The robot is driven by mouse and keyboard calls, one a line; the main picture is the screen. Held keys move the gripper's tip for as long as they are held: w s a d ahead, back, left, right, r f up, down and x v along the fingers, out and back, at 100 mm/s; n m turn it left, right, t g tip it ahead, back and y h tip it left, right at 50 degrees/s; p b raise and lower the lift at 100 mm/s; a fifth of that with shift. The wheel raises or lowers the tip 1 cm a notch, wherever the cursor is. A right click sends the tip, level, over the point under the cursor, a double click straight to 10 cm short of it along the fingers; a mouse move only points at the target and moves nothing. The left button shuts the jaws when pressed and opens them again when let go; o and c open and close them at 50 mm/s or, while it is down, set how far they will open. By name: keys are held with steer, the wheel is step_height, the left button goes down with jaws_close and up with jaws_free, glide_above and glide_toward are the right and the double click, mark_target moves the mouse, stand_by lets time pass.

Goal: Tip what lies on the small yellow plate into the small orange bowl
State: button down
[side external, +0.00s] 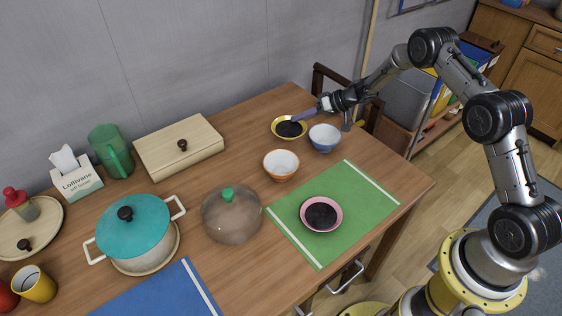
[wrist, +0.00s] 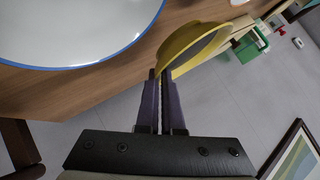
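The small yellow plate (side external: 277,132) is at the back right of the table with a dark heap on it (side external: 289,129). My gripper (side external: 297,117) reaches it from the right, its purple fingers at the plate's rim. In the wrist view the fingers (wrist: 159,75) are close together with the rim of the yellow plate (wrist: 185,47) between their tips. The small orange bowl (side external: 281,174) stands in front of the plate, upright, with a white inside that looks empty.
A blue bowl (side external: 324,144) stands right of the orange bowl, close under my gripper. A pink bowl (side external: 307,224) with dark contents is on the green mat (side external: 362,205).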

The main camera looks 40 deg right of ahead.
steer(key=shift+s+a+r+n+t+h, duration=0.55)
steer(key=shift+s+a+r, duration=0.25)
steer(key=shift+a+r, duration=0.15)
steer(key=shift+s+a+r+n+t+h, duration=0.55)
steer(key=shift+s+a+r, duration=0.3)
steer(key=shift+a, duration=0.1)
steer(key=shift+s+a+r+n+t+h, duration=1.4)
steer(key=shift+s+a+r+n+t, duration=1.1)
steer(key=shift+a, duration=0.65)
steer(key=w+d+f+m+g+y, duration=0.1)
steer(key=d, duration=0.1)
steer(key=w+d+f+m+g+y, duration=0.1)
steer(key=w+d+f+m+g, duration=0.3)
steer(key=d, duration=0.1)
steer(key=shift+w+f+y, duration=0.2)
steer(key=shift+w+y, duration=0.05)
steer(key=shift+y, duration=0.15)
steer(key=shift+w+d+f+m+g+y, duration=0.6)
steer(key=shift+w+d+f, duration=0.15)
steer(key=shift+d+f, duration=0.1)
steer(key=shift+w+d+f+m+g+y, duration=0.5)
steer(key=shift+w+d+f+m, duration=0.15)
steer(key=shift+d+f, duration=0.2)
